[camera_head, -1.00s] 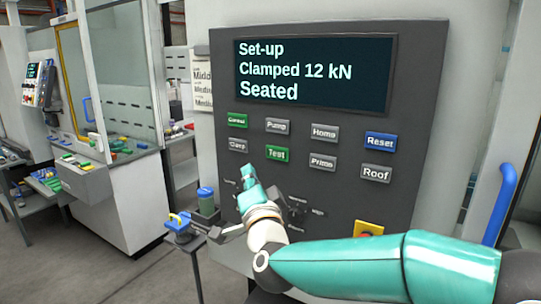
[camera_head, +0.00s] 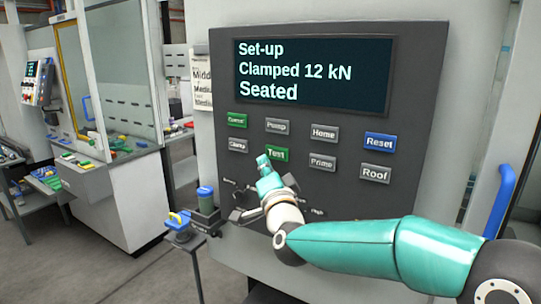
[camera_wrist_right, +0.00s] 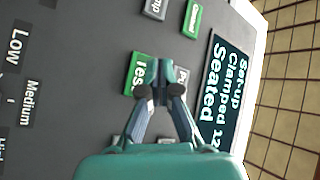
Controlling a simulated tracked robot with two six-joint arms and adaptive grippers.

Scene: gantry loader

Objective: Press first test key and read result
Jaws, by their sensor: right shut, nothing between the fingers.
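The control panel (camera_head: 400,110) carries a dark screen (camera_head: 312,73) reading "Set-up, Clamped 12 kN, Seated". The green Test key (camera_head: 277,152) sits in the lower key row, between Clamp and Prime. My right gripper (camera_head: 263,161) is shut and empty, its tips just below and left of the Test key. In the right wrist view the shut fingertips (camera_wrist_right: 160,90) overlap the edge of the Test key (camera_wrist_right: 137,74) and hide part of it. I cannot tell whether they touch it. My left gripper is not in view.
Around Test are the Pump key (camera_head: 277,126), the Prime key (camera_head: 322,162), the blue Reset key (camera_head: 380,141) and the Roof key (camera_head: 375,174). A blue handle (camera_head: 499,200) is at right.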

